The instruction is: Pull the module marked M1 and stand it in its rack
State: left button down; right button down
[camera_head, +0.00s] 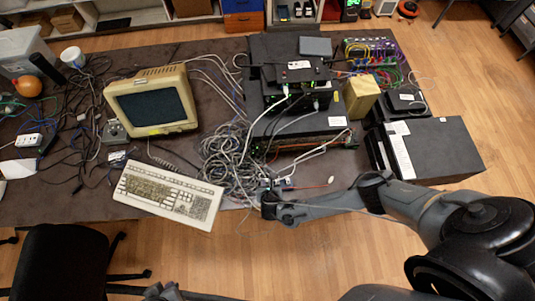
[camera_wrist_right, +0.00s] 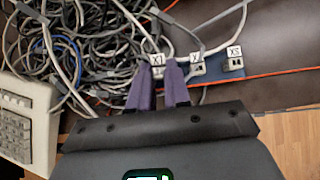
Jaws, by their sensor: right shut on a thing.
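My right gripper (camera_head: 270,203) is at the front edge of the table, below the cable pile. In the right wrist view its two purple fingers (camera_wrist_right: 158,92) stand close together with a narrow gap. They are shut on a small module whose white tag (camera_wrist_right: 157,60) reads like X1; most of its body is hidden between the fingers. Beside it, on a blue base (camera_wrist_right: 211,77), are tags that look like Y (camera_wrist_right: 196,57) and XS (camera_wrist_right: 234,51). I cannot make out an M1 mark. A grey shape at the bottom edge, probably my left gripper (camera_head: 163,291), is cut off.
A tangled cable pile (camera_head: 230,152) lies just behind the gripper. A keyboard (camera_head: 168,193) is to the left, with a monitor (camera_head: 152,102) behind it. Stacked black devices (camera_head: 305,122) and a large black case (camera_head: 435,147) stand right. An orange cable (camera_wrist_right: 285,107) crosses near the fingers.

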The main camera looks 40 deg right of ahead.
jog(key=shift+f+b, duration=0.45)
jog(key=shift+f, duration=0.2)
jog(key=shift+f, duration=0.3)
dwell(0.3)
jog(key=c, duration=1)
grip_release()
jog(key=p+v, duration=0.2)
jog(key=v, duration=0.8)
jog(key=shift+s+r, duration=0.25)
jog(key=shift+r, duration=0.05)
